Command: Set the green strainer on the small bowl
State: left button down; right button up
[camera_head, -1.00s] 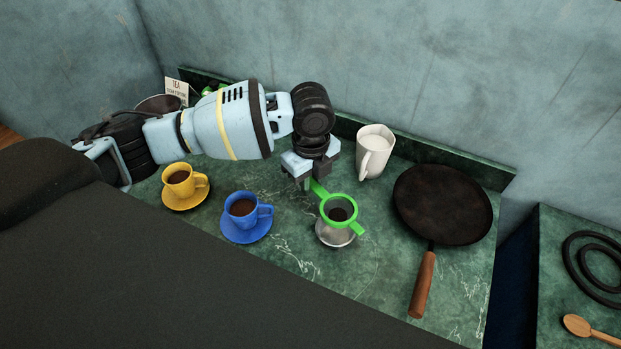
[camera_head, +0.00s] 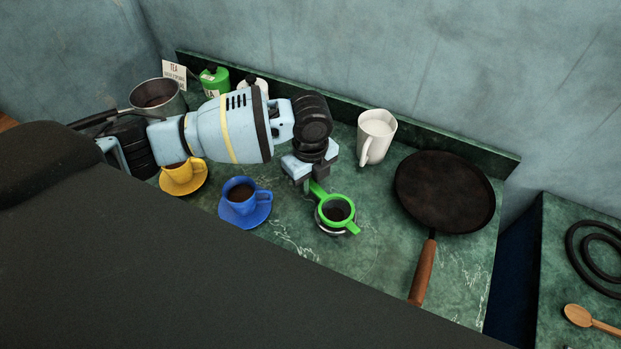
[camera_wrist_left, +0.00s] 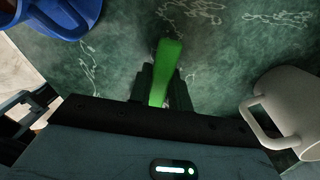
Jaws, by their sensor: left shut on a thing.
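The green strainer (camera_head: 338,197) has a round ring, a long handle and a short lug opposite it. My left gripper (camera_head: 311,182) is shut on its handle, which shows in the left wrist view (camera_wrist_left: 168,62) between the fingers. The strainer is over the small bowl (camera_head: 328,231), a shiny metal one. I cannot tell whether the strainer touches the bowl. My right gripper is not in view.
A blue cup on a saucer (camera_head: 240,191) and a yellow cup (camera_head: 183,178) stand left. A white jug (camera_head: 376,138) is behind, and a dark pan (camera_head: 445,190) lies right. A metal pot (camera_head: 158,98) and green canister (camera_head: 214,82) are at back left. The front counter is clear.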

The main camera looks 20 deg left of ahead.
pick_arm(q)
jog(key=shift+f, duration=0.55)
dwell(0.4)
jog(key=c, duration=1.2)
grip_release()
jog(key=shift+r, duration=0.35)
notch_tip(320, 180, up, 6)
jog(key=shift+r, duration=0.6)
